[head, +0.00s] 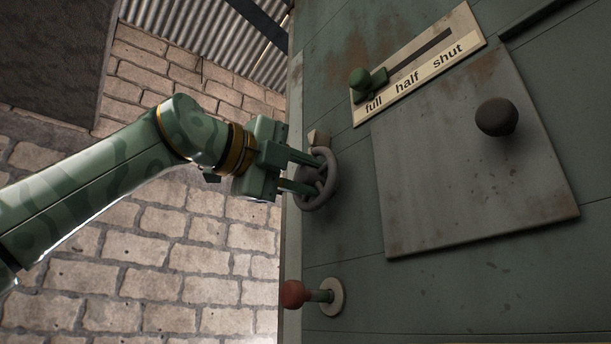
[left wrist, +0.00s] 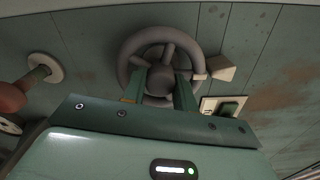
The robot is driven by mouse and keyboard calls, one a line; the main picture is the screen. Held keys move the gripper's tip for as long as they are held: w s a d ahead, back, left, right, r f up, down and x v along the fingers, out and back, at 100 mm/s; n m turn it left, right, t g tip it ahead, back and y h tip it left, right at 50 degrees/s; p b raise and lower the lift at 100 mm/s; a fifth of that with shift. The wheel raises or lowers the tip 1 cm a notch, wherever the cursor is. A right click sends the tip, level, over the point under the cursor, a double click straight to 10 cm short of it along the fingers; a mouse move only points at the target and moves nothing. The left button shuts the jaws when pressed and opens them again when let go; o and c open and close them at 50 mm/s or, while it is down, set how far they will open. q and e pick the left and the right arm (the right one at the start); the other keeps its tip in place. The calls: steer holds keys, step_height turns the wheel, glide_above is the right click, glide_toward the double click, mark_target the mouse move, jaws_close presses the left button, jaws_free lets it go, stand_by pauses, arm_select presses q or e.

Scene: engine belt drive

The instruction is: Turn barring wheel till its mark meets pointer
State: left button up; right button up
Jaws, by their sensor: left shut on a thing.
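The grey barring wheel (head: 332,178) is on the green panel's left part. My left gripper (head: 312,174) is shut on the wheel, with its two fingers at the wheel's middle. In the left wrist view, the fingers lie on both sides of the hub (left wrist: 161,80). A beige pointer block (head: 318,138) sits just above the wheel's rim; it also shows in the left wrist view (left wrist: 223,68). A small pale patch, seemingly the mark (left wrist: 199,77), is on the rim right beside the pointer. Whether they line up exactly is hard to tell. My right gripper is not in view.
A red knob (head: 293,294) sticks out below the wheel. A slotted plate reading full, half, shut (head: 415,82) has a green lever knob (head: 360,80) at full. A grey plate with a dark knob (head: 496,117) is at right. A brick wall (head: 170,260) stands behind.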

arm_select(q)
steer(key=shift+a, duration=0.1)
steer(key=o, duration=0.7)
steer(key=shift+w, duration=0.1)
steer(key=shift+s+a, duration=0.15)
steer(key=shift+s, duration=0.05)
steer(key=b+v, duration=0.1)
steer(key=v, duration=0.1)
steer(key=b+v, duration=0.2)
steer(key=v, duration=0.1)
steer(key=shift+a+f, duration=0.1)
steer(key=shift+f, duration=0.15)
steer(key=b, duration=0.2)
glide_toward(301, 177)
steer(key=shift+r+v, duration=0.1)
steer(key=shift+v, duration=1.3)
steer(key=shift+r+v, duration=0.15)
steer(key=shift+v, duration=1.3)
